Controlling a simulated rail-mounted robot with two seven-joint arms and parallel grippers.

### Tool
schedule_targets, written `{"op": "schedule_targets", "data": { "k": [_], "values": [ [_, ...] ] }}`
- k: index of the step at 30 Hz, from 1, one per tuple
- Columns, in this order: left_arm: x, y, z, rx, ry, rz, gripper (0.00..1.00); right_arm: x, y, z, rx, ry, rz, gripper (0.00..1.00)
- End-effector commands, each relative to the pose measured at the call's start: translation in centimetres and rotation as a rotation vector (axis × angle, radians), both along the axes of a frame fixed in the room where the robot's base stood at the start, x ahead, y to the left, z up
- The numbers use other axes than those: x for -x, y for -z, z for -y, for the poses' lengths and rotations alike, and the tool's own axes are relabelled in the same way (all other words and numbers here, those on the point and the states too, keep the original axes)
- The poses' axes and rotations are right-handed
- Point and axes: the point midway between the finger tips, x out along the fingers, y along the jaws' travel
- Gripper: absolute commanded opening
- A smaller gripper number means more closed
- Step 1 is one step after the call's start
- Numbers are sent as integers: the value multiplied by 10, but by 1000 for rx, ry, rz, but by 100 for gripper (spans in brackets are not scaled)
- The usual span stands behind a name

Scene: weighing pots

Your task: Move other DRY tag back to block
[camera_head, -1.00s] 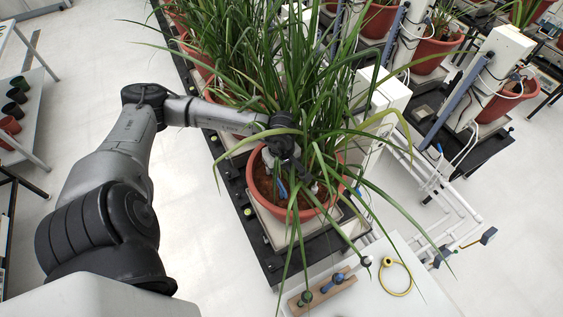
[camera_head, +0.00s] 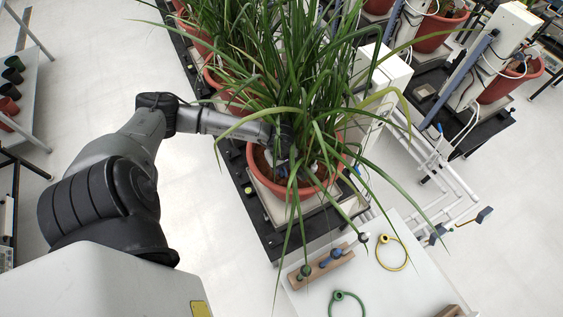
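My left gripper (camera_head: 285,160) reaches down into the nearest red pot (camera_head: 312,191), above the brown soil. Leaves cover much of it, and I cannot tell whether its fingers are open or shut. A small blue piece (camera_head: 283,172) shows beside the fingers; I cannot tell whether it is a tag or is held. The wooden block (camera_head: 311,270) lies on the white table at the lower middle. No DRY lettering is readable. My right gripper is not in view.
The white table (camera_head: 385,285) also bears a yellow ring (camera_head: 392,252), a green ring (camera_head: 346,305) and part of another wooden piece (camera_head: 452,311). Long leaves hang over the pot and table edge. White pipes (camera_head: 450,180) run at the right.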

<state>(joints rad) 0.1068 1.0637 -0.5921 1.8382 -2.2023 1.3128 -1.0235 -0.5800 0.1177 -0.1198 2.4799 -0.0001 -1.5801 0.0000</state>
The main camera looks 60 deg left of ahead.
Motion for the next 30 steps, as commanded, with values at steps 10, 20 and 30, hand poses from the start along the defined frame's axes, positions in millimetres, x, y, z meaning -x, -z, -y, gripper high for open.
{"op": "schedule_targets", "data": {
  "k": [10,20,30],
  "values": [
    [0,0,0,0,0,0,26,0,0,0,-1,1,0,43],
    [0,0,0,0,0,0,0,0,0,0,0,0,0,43],
    [0,0,0,0,0,0,0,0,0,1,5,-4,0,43]
  ]
}}
